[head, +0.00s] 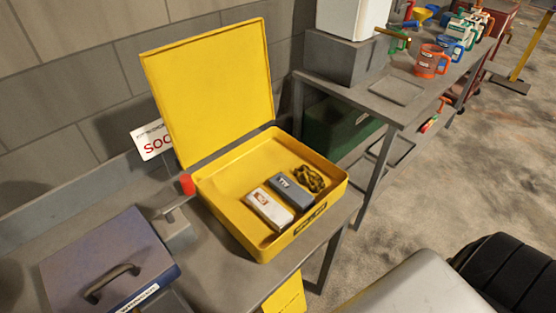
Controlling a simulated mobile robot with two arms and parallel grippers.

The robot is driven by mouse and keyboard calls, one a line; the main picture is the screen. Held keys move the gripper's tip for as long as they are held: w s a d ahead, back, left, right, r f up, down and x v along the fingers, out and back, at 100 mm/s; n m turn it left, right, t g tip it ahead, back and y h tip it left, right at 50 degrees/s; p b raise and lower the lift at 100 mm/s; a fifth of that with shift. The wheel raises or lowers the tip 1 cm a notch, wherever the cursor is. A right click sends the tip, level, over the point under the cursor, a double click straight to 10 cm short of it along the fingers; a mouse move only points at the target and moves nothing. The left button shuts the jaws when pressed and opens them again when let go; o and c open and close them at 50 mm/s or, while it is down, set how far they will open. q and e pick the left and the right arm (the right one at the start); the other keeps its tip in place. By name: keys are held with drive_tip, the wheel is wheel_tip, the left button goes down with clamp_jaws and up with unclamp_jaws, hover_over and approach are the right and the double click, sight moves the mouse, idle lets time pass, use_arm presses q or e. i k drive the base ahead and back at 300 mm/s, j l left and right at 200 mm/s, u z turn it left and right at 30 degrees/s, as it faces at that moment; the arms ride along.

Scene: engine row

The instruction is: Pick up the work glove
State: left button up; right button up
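I cannot make out a work glove in the head view. An open yellow case (222,186) stands on a grey bench with its lid raised. In it lie a white block with a red mark (268,209), a dark grey block with a pale label (291,192) and a dark yellow-black coiled bundle (309,178). The bundle looks like chain or cord. A yellow piece (286,296) shows below the bench edge, cut by the picture edge; I cannot tell what it is. Neither of my grippers is in view.
A blue-grey box with a handle (105,262) sits left of the case, near a red-topped piece (187,184). A second bench (397,108) at right carries several coloured mugs, such as an orange one (431,61). Open concrete floor (440,185) lies right of the benches.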

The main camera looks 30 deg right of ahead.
sight(311, 179)
drive_tip(key=z, duration=0.85)
